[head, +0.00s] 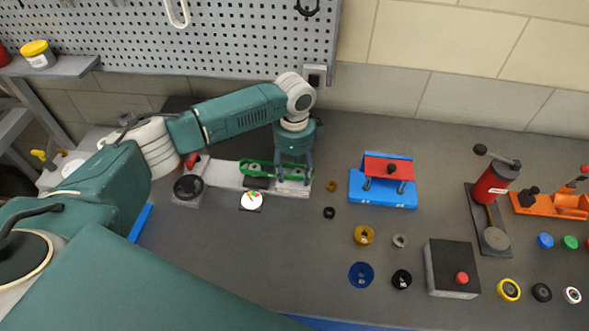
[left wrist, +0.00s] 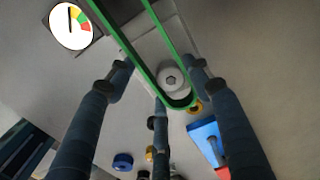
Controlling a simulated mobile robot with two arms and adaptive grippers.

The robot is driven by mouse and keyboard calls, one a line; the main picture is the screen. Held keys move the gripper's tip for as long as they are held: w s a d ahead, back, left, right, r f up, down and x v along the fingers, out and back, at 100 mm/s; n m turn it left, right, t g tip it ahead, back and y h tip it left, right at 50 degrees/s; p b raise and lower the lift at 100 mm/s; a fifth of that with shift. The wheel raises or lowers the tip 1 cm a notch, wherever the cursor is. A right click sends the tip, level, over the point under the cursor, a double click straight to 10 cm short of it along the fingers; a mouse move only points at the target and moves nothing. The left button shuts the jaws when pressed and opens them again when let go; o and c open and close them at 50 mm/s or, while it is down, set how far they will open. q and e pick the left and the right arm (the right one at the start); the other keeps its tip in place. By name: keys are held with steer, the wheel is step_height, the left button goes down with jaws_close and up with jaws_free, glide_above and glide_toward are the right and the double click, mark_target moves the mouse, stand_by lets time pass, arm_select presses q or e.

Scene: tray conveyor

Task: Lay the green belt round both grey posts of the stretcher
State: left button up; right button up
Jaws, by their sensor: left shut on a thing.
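The green belt (head: 262,174) is a long narrow loop over the pale stretcher (head: 226,174). In the left wrist view the belt (left wrist: 143,70) runs out of the top edge, and its near bend frames the grey post (left wrist: 172,82). I cannot tell whether that bend is down around the post or above it. In the head view the other grey post (head: 254,169) shows inside the belt's left part. My left gripper (head: 294,174) points down at the right end of the stretcher, shut on the belt's right end. My right gripper is not in view.
The stretcher has a black knob (head: 188,187) at left and a dial gauge (head: 251,201) in front. Small rings and discs lie right of it. A blue and red fixture (head: 383,199), a grey button box (head: 452,270) and a red press (head: 494,185) stand further right.

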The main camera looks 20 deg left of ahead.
arm_select(q)
steer(key=shift+f, duration=0.6)
steer(key=o, duration=1.4)
steer(key=shift+o, duration=0.2)
step_height(320, 180, up, 12)
